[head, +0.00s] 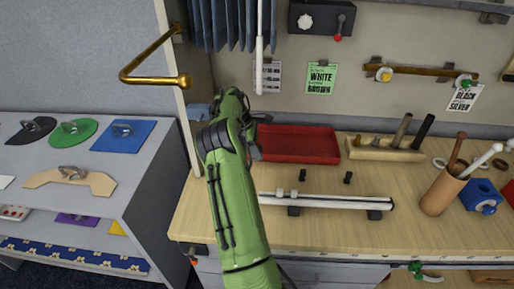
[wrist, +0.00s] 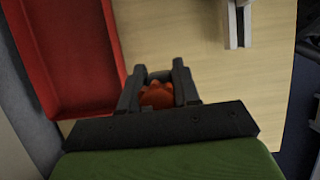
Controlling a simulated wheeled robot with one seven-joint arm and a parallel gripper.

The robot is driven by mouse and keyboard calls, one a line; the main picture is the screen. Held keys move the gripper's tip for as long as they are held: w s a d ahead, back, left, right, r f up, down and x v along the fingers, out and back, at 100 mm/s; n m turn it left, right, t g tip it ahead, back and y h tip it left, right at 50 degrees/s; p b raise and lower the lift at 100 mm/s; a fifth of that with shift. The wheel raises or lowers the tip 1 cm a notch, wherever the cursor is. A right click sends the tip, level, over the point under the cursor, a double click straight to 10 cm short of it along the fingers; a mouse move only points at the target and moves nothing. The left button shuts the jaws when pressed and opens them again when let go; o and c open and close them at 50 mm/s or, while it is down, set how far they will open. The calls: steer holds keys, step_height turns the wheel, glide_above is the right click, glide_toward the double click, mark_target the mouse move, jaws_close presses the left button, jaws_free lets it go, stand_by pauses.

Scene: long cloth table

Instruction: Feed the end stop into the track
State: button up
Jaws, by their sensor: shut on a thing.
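My gripper (wrist: 159,76) is shut on a small orange-red piece with a scalloped edge, the end stop (wrist: 158,96), held between the two dark fingers. In the head view my green arm hides the held piece. The track is a long pale rail (head: 330,202) lying on the wooden table on dark feet, right of my arm. Its near end also shows in the wrist view (wrist: 233,28), at the upper right, apart from my gripper. The held piece is above bare table between the red tray and the track.
A red tray (head: 295,145) lies behind the track. Two small black knobs (head: 302,175) stand behind the rail. A wooden block with dark pegs (head: 385,150), a tan cup of sticks (head: 443,192) and a blue block (head: 481,195) are at the right. A grey shelf (head: 148,177) stands left.

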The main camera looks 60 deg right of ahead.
steer(key=shift+f+b, duration=2.2)
steer(key=shift+f, duration=2.5)
steer(key=o, duration=1.1)
steer(key=shift+r+p, duration=0.45)
steer(key=shift+p, duration=0.15)
